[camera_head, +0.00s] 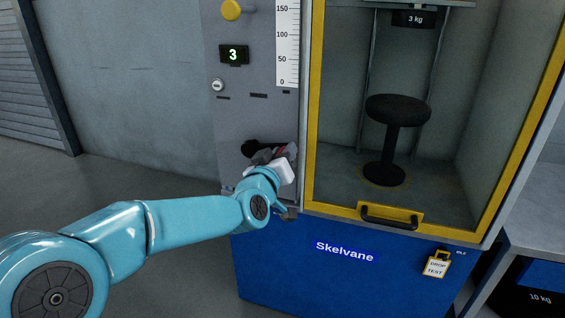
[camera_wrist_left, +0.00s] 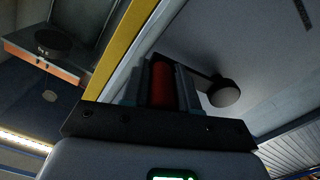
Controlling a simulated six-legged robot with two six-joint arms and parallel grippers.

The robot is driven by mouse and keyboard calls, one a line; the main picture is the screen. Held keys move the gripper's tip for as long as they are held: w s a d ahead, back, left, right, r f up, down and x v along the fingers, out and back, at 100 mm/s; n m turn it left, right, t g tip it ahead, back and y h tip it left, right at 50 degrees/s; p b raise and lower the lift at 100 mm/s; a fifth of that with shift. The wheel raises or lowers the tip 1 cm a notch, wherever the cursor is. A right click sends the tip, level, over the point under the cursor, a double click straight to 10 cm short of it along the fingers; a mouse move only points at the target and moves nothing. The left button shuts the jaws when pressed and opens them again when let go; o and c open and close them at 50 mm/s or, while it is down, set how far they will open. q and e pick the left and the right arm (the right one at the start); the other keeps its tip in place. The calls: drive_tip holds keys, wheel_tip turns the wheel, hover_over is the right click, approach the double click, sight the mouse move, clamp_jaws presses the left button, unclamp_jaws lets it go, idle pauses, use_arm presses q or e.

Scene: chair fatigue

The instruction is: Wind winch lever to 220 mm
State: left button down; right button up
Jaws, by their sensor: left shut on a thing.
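My left gripper (camera_head: 280,154) is at the lower part of the grey panel, and my own wrist hides much of it. In the left wrist view it is shut on the red grip of the winch lever (camera_wrist_left: 162,86), which sits between the two fingers. A little red also shows at the gripper in the head view (camera_head: 292,147). A black rounded part (camera_head: 251,148) shows just left of the gripper. A white height scale (camera_head: 287,45) shows marks from 0 to 150; its upper part is out of view. My right gripper is not in view.
A yellow-framed door (camera_head: 311,120) with a black handle (camera_head: 390,216) fronts the cabinet. Inside, a black stool (camera_head: 398,110) stands below a 3 kg weight (camera_head: 414,19). The panel has a display (camera_head: 234,55) reading 3 and a yellow knob (camera_head: 231,10). Floor at left is clear.

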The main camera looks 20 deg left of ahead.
use_arm(q)
drive_tip(key=c, duration=0.9)
unclamp_jaws()
drive_tip(key=shift+o, duration=0.2)
drive_tip(key=s+p, duration=0.2)
drive_tip(key=s, duration=1.4)
drive_tip(key=shift+s+a, duration=0.2)
drive_tip(key=shift+a, duration=0.1)
